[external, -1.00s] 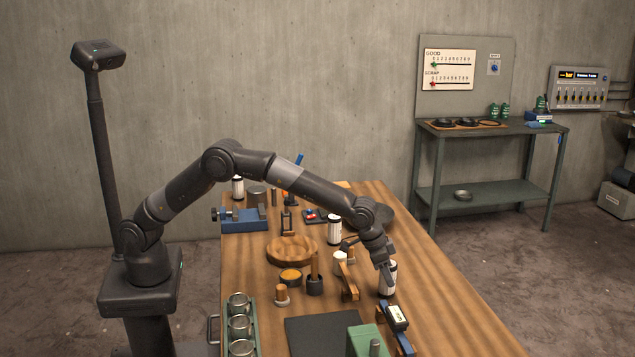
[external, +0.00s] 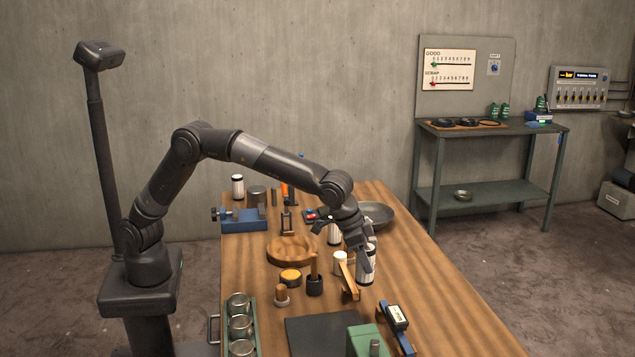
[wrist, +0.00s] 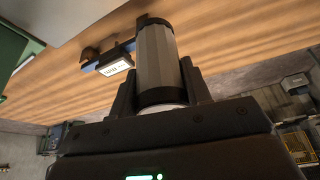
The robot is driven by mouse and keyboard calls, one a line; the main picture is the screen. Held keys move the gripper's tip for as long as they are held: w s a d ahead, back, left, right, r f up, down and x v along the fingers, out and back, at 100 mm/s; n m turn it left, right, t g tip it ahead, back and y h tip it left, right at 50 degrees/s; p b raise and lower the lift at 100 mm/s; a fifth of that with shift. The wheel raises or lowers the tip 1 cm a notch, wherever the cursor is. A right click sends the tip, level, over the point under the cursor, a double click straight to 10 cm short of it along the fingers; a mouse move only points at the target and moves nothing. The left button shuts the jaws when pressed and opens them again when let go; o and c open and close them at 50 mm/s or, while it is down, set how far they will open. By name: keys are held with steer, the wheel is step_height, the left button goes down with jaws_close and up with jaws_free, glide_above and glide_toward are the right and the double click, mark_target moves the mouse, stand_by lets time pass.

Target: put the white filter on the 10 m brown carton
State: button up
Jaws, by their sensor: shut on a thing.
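My gripper (external: 360,252) is shut on a white filter (external: 367,268) with black end bands, over the right half of the bench. In the wrist view the white filter (wrist: 157,60) sits upright between the two fingers (wrist: 160,92), bench wood behind it. How high it is above the bench is hard to tell. A similar white filter (external: 334,236) stands behind my gripper, partly hidden by the arm, and another white filter (external: 238,186) stands at the far left corner. I cannot make out a brown carton in either view.
A wooden bracket (external: 349,282), white jar (external: 340,261) and dark cup (external: 314,285) stand left of my gripper. The bench's right side (external: 430,285) is clear.

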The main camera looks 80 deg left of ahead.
steer(key=w+a+r+n+y, duration=0.15)
steer(key=w+a, duration=0.25)
steer(key=a, duration=0.7)
steer(key=w+a+r+n, duration=0.2)
steer(key=w+a, duration=0.2)
steer(key=a, duration=0.6)
steer(key=w+a+r+n+y, duration=0.15)
steer(key=w+a, duration=0.25)
steer(key=a, duration=0.7)
steer(key=s+a+r+n, duration=0.1)
steer(key=a+r+n, duration=0.1)
steer(key=a, duration=1.2)
steer(key=s+a+r+n, duration=0.1)
steer(key=a+r+n, duration=0.1)
steer(key=a, duration=1.1)
steer(key=a+f, duration=0.3)
steer(key=a, duration=0.1)
steer(key=a+f, duration=0.4)
steer(key=w+a+f, duration=0.1)
steer(key=a+f, duration=0.3)
steer(key=shift+a+f, duration=0.1)
steer(key=shift+g, duration=0.3)
steer(key=o, duration=1.1)
steer(key=shift+f, duration=0.1)
